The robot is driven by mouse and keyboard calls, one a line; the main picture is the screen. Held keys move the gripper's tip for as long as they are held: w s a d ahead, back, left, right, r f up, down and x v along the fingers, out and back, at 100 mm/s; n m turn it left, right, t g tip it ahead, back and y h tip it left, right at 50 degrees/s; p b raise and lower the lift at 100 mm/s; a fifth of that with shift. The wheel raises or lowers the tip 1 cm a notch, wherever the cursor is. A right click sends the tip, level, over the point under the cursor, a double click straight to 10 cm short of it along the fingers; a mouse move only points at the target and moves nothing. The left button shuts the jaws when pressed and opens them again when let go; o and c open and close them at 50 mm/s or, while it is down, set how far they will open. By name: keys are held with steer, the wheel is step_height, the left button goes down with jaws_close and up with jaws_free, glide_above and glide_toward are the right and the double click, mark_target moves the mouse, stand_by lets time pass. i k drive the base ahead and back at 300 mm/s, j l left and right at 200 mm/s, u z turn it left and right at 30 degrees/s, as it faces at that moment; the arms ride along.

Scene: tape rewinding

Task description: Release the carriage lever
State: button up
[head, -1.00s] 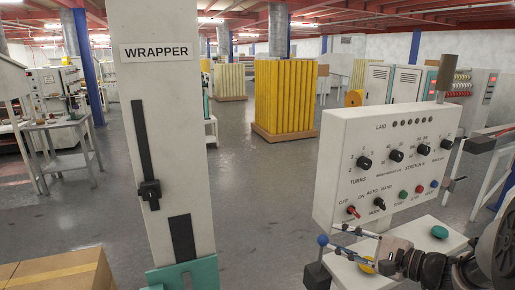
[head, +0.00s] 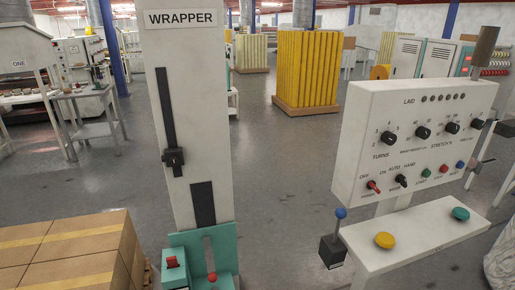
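A short lever with a blue ball knob (head: 340,213) stands on a dark block (head: 332,252) at the left end of the control ledge. It looks upright, with nothing touching it. I cannot tell from a label whether this is the carriage lever. The white column marked WRAPPER (head: 192,120) carries a black handle (head: 174,157) on a vertical slot. At its foot is a teal carriage (head: 190,246) with a red knob (head: 212,278) and a red button (head: 172,262). My gripper is out of view.
A white control panel (head: 365,145) with knobs and switches stands at right. Its ledge (head: 410,242) bears a yellow button (head: 384,240) and a green button (head: 460,214). Cartons (head: 60,250) fill the lower left. Floor between column and panel is clear.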

mark_target(212, 278)
steer(key=i+j+u, duration=0.2)
steer(key=i, duration=0.65)
